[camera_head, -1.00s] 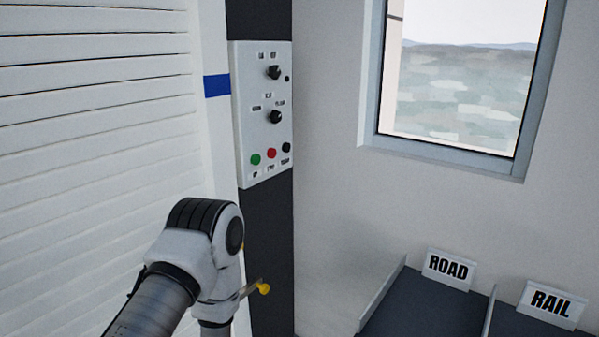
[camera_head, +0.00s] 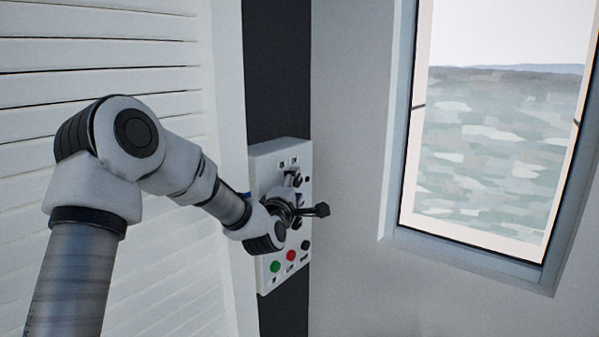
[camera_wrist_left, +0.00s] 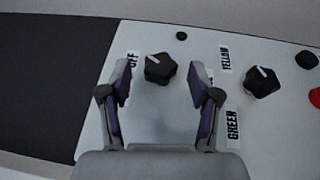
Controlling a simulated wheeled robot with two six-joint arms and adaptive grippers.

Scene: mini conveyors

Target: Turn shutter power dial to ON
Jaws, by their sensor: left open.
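The shutter power dial is the upper black knob on the white control panel (camera_head: 266,165). In the left wrist view this dial (camera_wrist_left: 160,68) has a white mark pointing up and left, roughly toward the OFF label (camera_wrist_left: 133,62). That label is partly covered by a finger, and no ON label can be read there. My left gripper (camera_wrist_left: 160,80) is open, with one finger on each side of the dial and a gap to both. In the head view my left gripper (camera_head: 294,188) is at the panel and hides much of the knobs. My right gripper is not in view.
The lower dial (camera_wrist_left: 262,82) with YELLOW and GREEN labels sits close by. Green (camera_head: 275,267), red (camera_head: 291,256) and black (camera_head: 305,245) buttons are below. White shutter slats (camera_head: 120,58) are at the left, a window (camera_head: 490,150) at the right.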

